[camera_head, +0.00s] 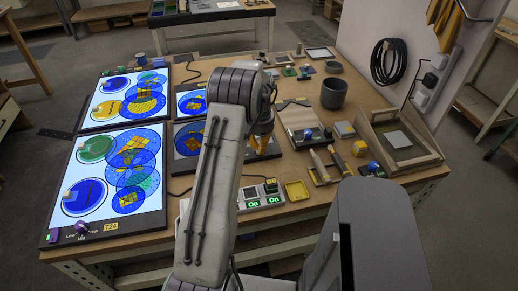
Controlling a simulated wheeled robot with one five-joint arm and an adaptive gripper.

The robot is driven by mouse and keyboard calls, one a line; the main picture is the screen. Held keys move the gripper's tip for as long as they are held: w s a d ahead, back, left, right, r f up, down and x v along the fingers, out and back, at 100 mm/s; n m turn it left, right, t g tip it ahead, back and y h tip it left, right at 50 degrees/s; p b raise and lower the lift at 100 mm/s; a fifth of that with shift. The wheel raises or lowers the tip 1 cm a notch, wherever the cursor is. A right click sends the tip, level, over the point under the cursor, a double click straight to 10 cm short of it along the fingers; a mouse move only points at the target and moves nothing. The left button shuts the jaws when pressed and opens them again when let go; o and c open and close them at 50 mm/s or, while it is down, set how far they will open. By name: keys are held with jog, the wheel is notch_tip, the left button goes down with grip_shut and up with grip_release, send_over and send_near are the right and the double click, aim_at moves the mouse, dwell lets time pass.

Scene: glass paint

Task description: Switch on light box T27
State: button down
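No label reading T27 is legible. A large lit light box (164,212) at front left carries a yellow T24 tag (111,227) and a dial (81,228) on its front edge. Another lit light box (88,119) stands behind it. A smaller panel (206,89) with a bright face lies to their right, and a darker panel (180,152) lies in front of that, partly hidden by my arm. A small unit (262,195) near the front edge shows two green "On" displays. My gripper (265,149) hangs over the table's middle, partly hidden behind my arm; its finger opening is unclear.
A dark cup (333,94), a wooden board (304,120), brushes (320,165), a yellow tray (297,190) and a wooden box (400,139) crowd the right side. A black cable coil (386,62) hangs on the wall. Bare tabletop (215,66) shows at the back.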

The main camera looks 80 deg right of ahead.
jog(key=shift+f+b, duration=0.35)
jog(key=shift+f, duration=0.2)
jog(key=shift+r, duration=0.2)
jog(key=shift+r+p, duration=2.4)
jog(key=shift+r, duration=1)
